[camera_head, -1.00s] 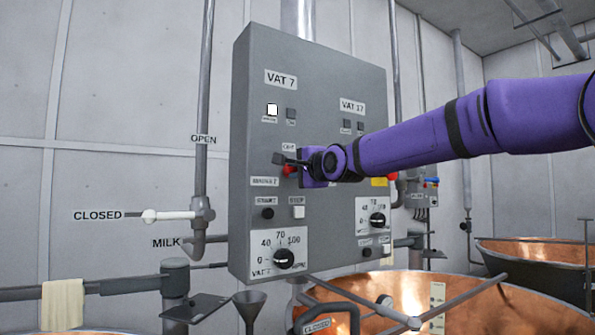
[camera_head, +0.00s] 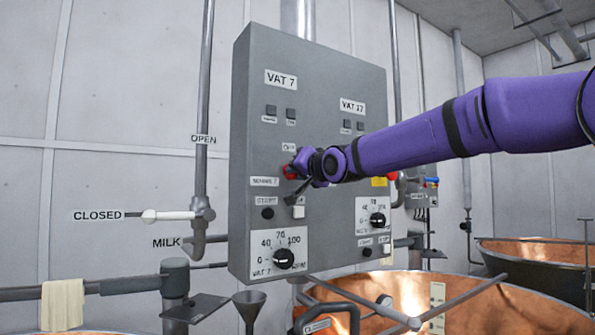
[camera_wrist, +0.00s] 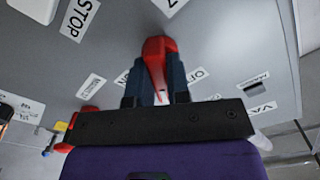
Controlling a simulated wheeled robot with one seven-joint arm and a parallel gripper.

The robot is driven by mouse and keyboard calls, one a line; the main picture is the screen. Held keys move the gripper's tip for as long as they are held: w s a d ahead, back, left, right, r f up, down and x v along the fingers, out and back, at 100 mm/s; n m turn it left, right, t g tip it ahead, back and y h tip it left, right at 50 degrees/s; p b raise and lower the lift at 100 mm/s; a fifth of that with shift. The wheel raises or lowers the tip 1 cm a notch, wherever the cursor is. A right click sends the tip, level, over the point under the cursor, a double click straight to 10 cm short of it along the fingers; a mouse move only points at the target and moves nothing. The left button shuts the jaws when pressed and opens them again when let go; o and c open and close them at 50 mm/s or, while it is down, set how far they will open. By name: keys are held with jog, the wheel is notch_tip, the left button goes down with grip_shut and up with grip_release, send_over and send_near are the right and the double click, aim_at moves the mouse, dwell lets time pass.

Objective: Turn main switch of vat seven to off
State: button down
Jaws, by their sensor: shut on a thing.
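The grey control panel (camera_head: 325,70) carries a VAT 7 label (camera_head: 281,79) at its left and a VAT 17 label on its right half. A red switch (camera_head: 289,172) sits below the VAT 7 label, partly hidden by my gripper (camera_head: 302,165). In the wrist view, my gripper (camera_wrist: 157,92) is shut on the red handle of the switch (camera_wrist: 157,52), with a finger on each side. The small indicator (camera_head: 271,111) under the VAT 7 label is dark.
A START button (camera_head: 267,213), a white STOP button (camera_head: 299,211) and a black dial (camera_head: 284,258) lie below the switch. Copper vats (camera_head: 540,262) stand at the lower right.

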jog(key=n, duration=0.7)
jog(key=shift+f, duration=0.1)
dwell(0.5)
jog(key=c, duration=1.1)
grip_release()
jog(key=shift+d, duration=0.1)
jog(key=v, duration=1)
jog(key=shift+s+d, duration=0.2)
jog(key=shift+s, duration=0.1)
